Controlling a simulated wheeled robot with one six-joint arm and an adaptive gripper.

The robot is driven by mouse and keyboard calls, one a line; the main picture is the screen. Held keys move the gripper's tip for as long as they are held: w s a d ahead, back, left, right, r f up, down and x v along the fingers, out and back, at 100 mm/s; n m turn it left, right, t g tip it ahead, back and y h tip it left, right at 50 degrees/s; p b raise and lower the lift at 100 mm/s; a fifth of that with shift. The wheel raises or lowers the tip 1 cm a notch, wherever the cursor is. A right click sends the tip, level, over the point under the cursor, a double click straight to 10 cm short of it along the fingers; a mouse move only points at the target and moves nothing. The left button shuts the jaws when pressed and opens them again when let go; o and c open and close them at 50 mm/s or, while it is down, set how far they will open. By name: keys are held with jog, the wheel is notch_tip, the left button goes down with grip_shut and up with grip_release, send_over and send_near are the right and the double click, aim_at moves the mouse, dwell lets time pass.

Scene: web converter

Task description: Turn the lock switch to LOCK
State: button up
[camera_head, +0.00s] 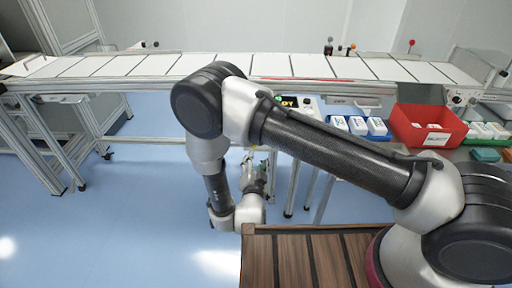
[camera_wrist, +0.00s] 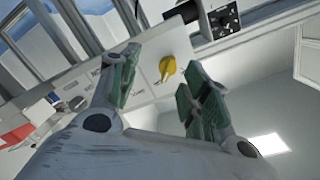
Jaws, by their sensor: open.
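A yellow knob-like switch (camera_wrist: 167,68) sits on a pale panel (camera_wrist: 150,88) in the wrist view. It appears to be the lock switch, but its lettering is too small to read. My gripper (camera_wrist: 161,59) is open, with one green-padded finger on each side of the yellow switch in the picture. I see nothing between the pads, and I cannot tell how far the panel is beyond the fingertips. In the head view my gripper (camera_head: 258,172) is low, below the conveyor edge and partly hidden; the switch cannot be made out there.
A long white conveyor (camera_head: 150,66) runs across the back. A small panel with a lit display (camera_head: 288,102) is at its front edge. A red bin (camera_head: 419,116) and blue trays (camera_head: 376,136) stand at right. Conveyor legs stand near my gripper. The blue floor is open at left.

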jog(key=shift+m+t, duration=0.3)
jog(key=shift+t, duration=0.2)
jog(key=w, duration=0.2)
jog(key=w+r, duration=0.1)
jog(key=w, duration=0.2)
jog(key=w+r, duration=0.1)
jog(key=w, duration=0.2)
jog(key=shift+d, duration=0.1)
jog(key=c, duration=1)
